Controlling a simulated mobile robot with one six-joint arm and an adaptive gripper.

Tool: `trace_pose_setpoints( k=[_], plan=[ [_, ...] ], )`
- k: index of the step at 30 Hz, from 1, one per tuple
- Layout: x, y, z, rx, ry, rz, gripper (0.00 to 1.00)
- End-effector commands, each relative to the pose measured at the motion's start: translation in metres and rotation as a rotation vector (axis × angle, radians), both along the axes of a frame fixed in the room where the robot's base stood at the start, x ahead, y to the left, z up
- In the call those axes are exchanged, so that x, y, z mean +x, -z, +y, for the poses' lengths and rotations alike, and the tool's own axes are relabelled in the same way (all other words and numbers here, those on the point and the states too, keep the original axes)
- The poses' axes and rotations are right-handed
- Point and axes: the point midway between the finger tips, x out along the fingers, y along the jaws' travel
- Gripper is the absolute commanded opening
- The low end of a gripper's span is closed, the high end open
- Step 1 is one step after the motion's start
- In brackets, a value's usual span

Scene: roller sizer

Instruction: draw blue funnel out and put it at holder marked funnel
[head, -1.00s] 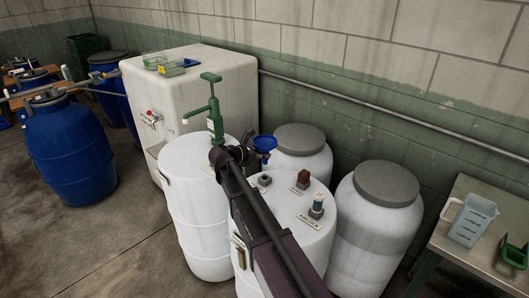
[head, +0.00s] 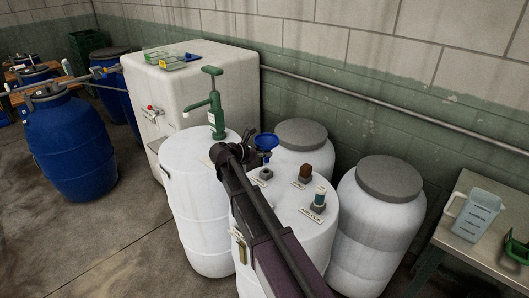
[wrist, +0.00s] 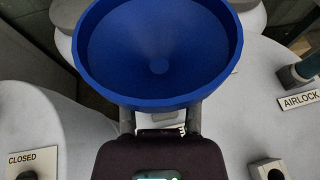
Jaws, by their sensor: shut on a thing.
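The blue funnel (head: 266,142) is upright above the white drum lid, its wide mouth facing up. My gripper (head: 248,153) is shut on it from the near side. In the wrist view the funnel's bowl (wrist: 160,45) fills the upper middle, with the fingers (wrist: 161,125) just below its rim. The spout is hidden under the bowl there. A small empty square holder (head: 266,174) stands on the lid just below the funnel. It also shows in the wrist view (wrist: 268,170). A label behind the gripper (wrist: 182,129) is mostly covered, so I cannot read it.
A brown piece (head: 303,172) and an airlock (head: 319,197) with its AIRLOCK label (head: 311,213) stand on the same lid. A green hand pump (head: 215,105) rises from the left drum. A CLOSED label (wrist: 32,160) lies on a white lid at lower left.

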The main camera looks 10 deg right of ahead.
Motion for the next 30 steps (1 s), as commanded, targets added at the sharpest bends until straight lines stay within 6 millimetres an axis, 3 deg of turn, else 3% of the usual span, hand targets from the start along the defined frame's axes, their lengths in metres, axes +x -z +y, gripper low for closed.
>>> trace_pose_setpoints(
  k=[12,30],
  plan=[
    [0.000,0.030,0.001,0.000,-0.001,0.001,0.00],
    [0.000,0.036,0.001,0.000,-0.001,0.001,0.00]
  ],
)
